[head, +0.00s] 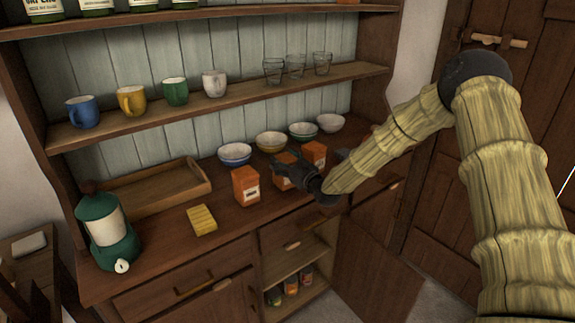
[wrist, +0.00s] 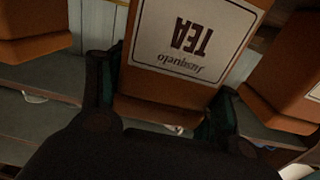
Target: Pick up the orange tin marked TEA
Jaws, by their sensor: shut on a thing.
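The orange tin marked TEA (wrist: 190,50) fills the middle of the wrist view, its label upside down there. In the head view it is the middle orange tin (head: 282,178) of three on the counter, partly hidden by my gripper (head: 302,170). My gripper is shut on it, with one dark finger on each side of the tin in the wrist view (wrist: 162,100). I cannot tell whether the tin touches the counter.
Orange tins stand close on both sides, one at left (head: 246,186) and one at right (head: 315,153). Several bowls (head: 271,142) stand behind. A lower cupboard door (head: 370,265) hangs open.

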